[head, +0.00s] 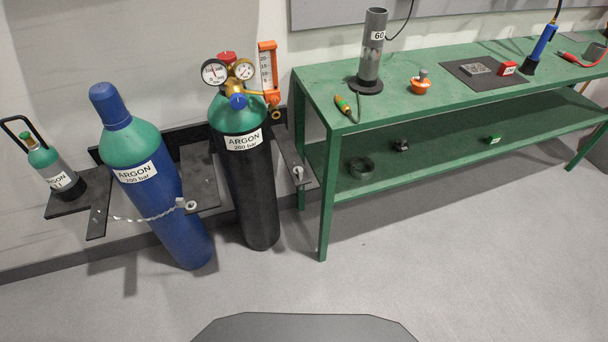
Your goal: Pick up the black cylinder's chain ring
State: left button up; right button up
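The black cylinder (259,198) with a green shoulder and a label reading ARGON 200 bar stands in the wall rack, left of the green bench. It carries a regulator with two gauges (228,72). No chain shows across its front. A small light-grey piece (297,173) sits on the rack arm to its right; I cannot tell whether it is a ring or a hook. The blue cylinder (150,200) on the left has a chain (148,217) across its front, with a pale ring (191,205) at the chain's right end. Neither gripper is in view.
A small argon cylinder (52,170) stands on the rack at far left. The green bench (325,90) on the right holds a grey tube (373,50), an orange-based item (420,86) and a torch (541,46). The grey floor (400,260) in front is clear.

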aim_at(299, 172)
jog(key=k, duration=1.3)
jog(key=z, duration=0.65)
jog(key=i, duration=0.6)
jog(key=z, duration=0.95)
jog(key=i, duration=1.1)
jog(key=u, duration=0.8)
jog(key=i, duration=0.8)
jog(key=u, duration=0.85)
